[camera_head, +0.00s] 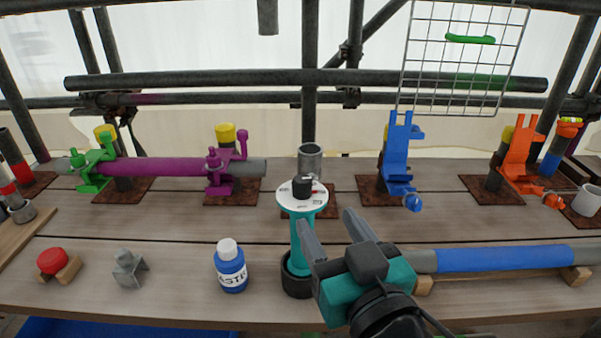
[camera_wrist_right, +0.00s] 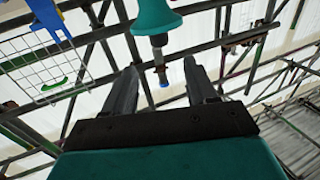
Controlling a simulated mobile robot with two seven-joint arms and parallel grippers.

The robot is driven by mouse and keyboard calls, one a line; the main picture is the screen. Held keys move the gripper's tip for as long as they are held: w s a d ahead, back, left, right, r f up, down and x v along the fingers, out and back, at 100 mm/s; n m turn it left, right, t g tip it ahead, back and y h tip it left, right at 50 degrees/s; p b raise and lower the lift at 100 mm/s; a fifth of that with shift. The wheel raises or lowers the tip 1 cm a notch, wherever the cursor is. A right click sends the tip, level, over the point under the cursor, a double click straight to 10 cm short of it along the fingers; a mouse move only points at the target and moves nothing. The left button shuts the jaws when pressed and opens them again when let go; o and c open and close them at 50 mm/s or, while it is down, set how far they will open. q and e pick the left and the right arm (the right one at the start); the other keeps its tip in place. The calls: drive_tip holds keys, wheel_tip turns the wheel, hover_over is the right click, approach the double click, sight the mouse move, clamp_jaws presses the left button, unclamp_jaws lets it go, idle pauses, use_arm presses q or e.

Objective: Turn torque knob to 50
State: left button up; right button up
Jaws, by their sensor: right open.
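A teal torque tool (camera_head: 302,238) stands upright in a black round holder (camera_head: 297,284) on the bench. Its top is a white dial disc (camera_head: 290,199) with small markings too small to read. The black torque knob (camera_head: 302,186) sits in the middle of the dial. My right gripper (camera_head: 330,220) is open and empty, to the right of and in front of the tool, its fingers pointing up and away. In the right wrist view, which looks upside down, the teal flared head (camera_wrist_right: 155,14) shows at the top beyond the open fingers (camera_wrist_right: 160,75). My left gripper is out of view.
A white-capped blue bottle (camera_head: 231,270) stands left of the tool. A grey-blue pipe (camera_head: 500,258) lies on wooden blocks at right. A grey upright tube (camera_head: 310,158) and a blue clamp (camera_head: 398,155) stand behind. A wire grid (camera_head: 465,60) hangs at back right.

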sight(306, 187)
drive_tip(key=p+x, duration=0.1)
drive_tip(key=x, duration=1)
drive_tip(key=shift+w, duration=0.3)
drive_tip(key=c, duration=0.9)
